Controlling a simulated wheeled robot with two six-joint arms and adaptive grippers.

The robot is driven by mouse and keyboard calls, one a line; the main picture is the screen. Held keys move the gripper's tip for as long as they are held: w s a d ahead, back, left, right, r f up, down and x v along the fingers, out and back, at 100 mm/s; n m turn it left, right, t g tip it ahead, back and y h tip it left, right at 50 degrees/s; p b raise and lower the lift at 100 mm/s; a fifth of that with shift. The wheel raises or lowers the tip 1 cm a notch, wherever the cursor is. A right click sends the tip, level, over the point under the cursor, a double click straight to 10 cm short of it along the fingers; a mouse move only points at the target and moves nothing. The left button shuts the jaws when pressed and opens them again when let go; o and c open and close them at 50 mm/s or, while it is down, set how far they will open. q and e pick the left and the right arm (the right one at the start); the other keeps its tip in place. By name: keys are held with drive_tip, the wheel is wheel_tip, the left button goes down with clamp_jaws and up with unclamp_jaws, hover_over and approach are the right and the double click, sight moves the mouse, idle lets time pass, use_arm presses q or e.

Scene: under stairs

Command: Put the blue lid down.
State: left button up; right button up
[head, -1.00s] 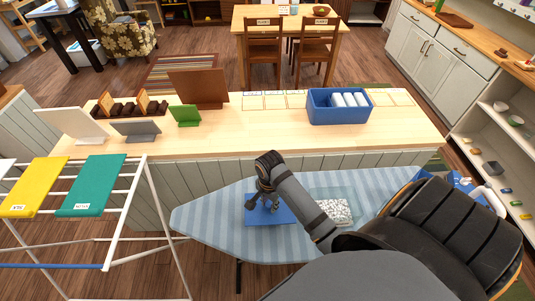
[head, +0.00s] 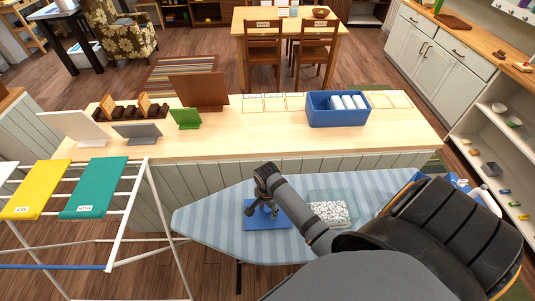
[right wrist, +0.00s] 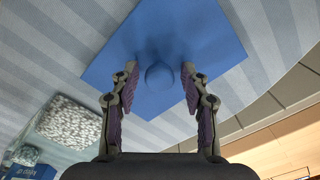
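The blue lid (head: 266,217) is a flat square plate with a round knob in its middle. It appears to lie flat on the striped blue ironing board (head: 200,216). In the right wrist view the lid (right wrist: 205,40) fills the upper middle, with its knob between my fingers. My right gripper (head: 262,208) is over the lid, pointing down. In the right wrist view its fingers (right wrist: 160,76) stand apart on either side of the knob, with a visible gap on each side. My left gripper is out of view.
A clear container of white pebbles (head: 329,212) stands on the board right of the lid, partly behind my arm. A drying rack (head: 118,215) with coloured cloths is at left. A wooden counter (head: 240,132) behind holds a blue bin (head: 338,116) and several stands.

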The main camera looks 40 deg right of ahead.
sight(268, 209)
wheel_tip(268, 209, up, 12)
drive_tip(key=b, duration=0.1)
drive_tip(key=shift+r+b, duration=0.15)
drive_tip(key=shift+b, duration=0.15)
idle(0.7)
